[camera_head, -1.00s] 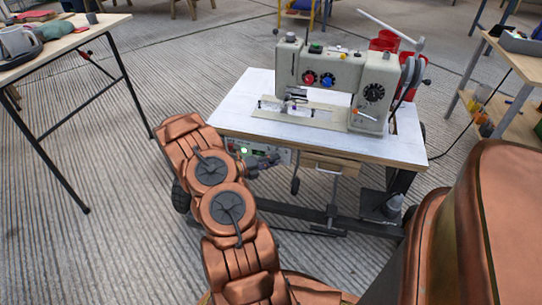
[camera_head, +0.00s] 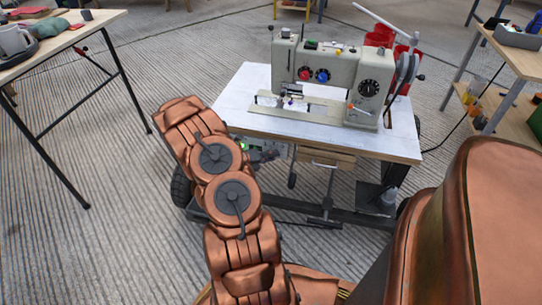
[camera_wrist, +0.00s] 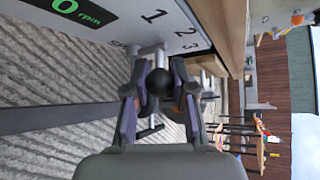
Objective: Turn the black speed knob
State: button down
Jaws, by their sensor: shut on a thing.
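The black speed knob (camera_wrist: 160,82) is a round dark ball in the wrist view, at the lower edge of a white control panel (camera_wrist: 100,14). My gripper (camera_wrist: 160,90) has one finger on each side of the knob and is shut on it. The panel shows a green "0 rpm" readout (camera_wrist: 75,10) and the printed numbers 1, 2 and 3. A label beside the knob is mostly hidden by the gripper. In the head view my gripper (camera_head: 268,152) is at the front left under the sewing table (camera_head: 235,105), and my arm covers most of the panel.
A grey sewing machine (camera_head: 330,75) stands on the white tabletop. A wooden drawer (camera_head: 325,157), pedal bars and a black wheel (camera_head: 180,186) lie below. A side table (camera_head: 55,45) stands left and a shelf (camera_head: 510,65) right. The ribbed floor between is clear.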

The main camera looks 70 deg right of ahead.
jog(key=c, duration=0.9)
grip_release()
jog(key=shift+c, duration=0.2)
jog(key=shift+w, duration=0.1)
jog(key=v, duration=1.2)
jog(key=s+a+r+m+y+p, duration=0.1)
jog(key=a+r+m+p, duration=0.35)
jog(key=r, duration=0.65)
jog(key=a+r+m+y+p, duration=0.2)
jog(key=a+r+m+p, duration=0.3)
jog(key=r, duration=0.6)
jog(key=s+a+r+m+y+p, duration=0.1)
jog(key=a+r+m+p, duration=0.4)
jog(key=r, duration=0.6)
jog(key=s+a+r+m+t+y+p, duration=0.2)
jog(key=s+a+r+m+p, duration=0.1)
jog(key=a+r+p, duration=0.4)
jog(key=s+a+r+m+t+y+p, duration=0.2)
jog(key=a+r+p, duration=0.5)
jog(key=a+r, duration=0.4)
jog(key=s+a+r+m+t+y+p, duration=0.2)
jog(key=a+r+p, duration=0.5)
jog(key=a, duration=0.7)
jog(key=s+r+m+y, duration=0.1)
jog(key=s+m, duration=0.1)
jog(key=m, duration=0.1)
jog(key=shift+a+r+p, duration=0.2)
jog(key=shift+r+p, duration=0.2)
